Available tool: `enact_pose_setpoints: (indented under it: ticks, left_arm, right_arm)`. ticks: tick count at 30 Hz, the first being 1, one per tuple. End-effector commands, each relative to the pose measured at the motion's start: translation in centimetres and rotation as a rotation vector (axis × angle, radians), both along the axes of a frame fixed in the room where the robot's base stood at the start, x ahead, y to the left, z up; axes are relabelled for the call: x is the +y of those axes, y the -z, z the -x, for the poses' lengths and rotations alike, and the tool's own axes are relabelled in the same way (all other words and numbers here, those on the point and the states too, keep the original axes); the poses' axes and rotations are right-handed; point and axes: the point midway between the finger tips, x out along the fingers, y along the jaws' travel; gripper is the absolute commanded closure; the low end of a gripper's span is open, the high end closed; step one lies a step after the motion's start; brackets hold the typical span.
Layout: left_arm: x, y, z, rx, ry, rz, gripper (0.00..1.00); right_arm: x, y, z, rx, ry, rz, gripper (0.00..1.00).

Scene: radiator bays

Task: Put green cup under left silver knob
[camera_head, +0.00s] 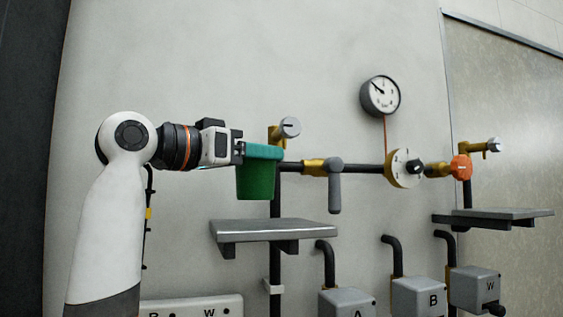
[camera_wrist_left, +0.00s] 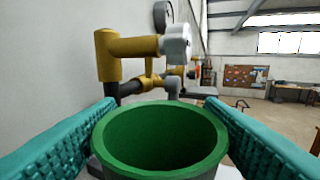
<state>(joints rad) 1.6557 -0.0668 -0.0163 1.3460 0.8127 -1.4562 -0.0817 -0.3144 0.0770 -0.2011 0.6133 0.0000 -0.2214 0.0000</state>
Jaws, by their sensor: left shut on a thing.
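The green cup (camera_head: 256,181) is upright in my left gripper (camera_head: 262,151), whose teal fingers are shut on it. The cup hangs above the left grey shelf (camera_head: 290,231), apart from it. The left silver knob (camera_head: 290,127) sits on a yellow valve just above and right of the cup. In the left wrist view the cup (camera_wrist_left: 160,140) shows its open rim between both fingers, with the silver knob (camera_wrist_left: 177,43) beyond it. The cup's inside looks empty. My right gripper is not in view.
A grey lever (camera_head: 335,185) hangs on the pipe right of the cup. A round gauge (camera_head: 380,96), an orange knob (camera_head: 461,167) and a second shelf (camera_head: 495,215) are further right. Grey boxes (camera_head: 347,301) are below. The left shelf's top is clear.

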Motion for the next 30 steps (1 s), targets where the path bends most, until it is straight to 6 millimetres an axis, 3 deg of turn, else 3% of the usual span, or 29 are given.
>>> enact_pose_setpoints:
  ticks: [1, 3, 9, 21, 30]
  left_arm:
    - [-1.2, -0.6, -0.9, 0.006, 0.005, 0.0, 0.6]
    - [-2.4, -0.5, -2.0, 0.005, 0.003, 0.0, 0.6]
    - [-4.4, -0.2, -3.7, 0.002, 0.001, 0.001, 0.6]
    - [-4.6, 3.3, -3.9, 0.001, 0.001, 0.001, 0.6]
    - [-4.6, 3.7, -3.9, 0.0, 0.0, 0.0, 0.6]
  right_arm:
    - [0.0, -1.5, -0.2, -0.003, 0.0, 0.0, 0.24]
    - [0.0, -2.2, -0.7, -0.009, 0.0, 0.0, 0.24]
    - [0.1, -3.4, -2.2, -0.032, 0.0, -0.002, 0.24]
    - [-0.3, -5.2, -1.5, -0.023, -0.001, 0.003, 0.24]
    - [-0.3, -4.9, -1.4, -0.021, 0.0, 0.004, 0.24]
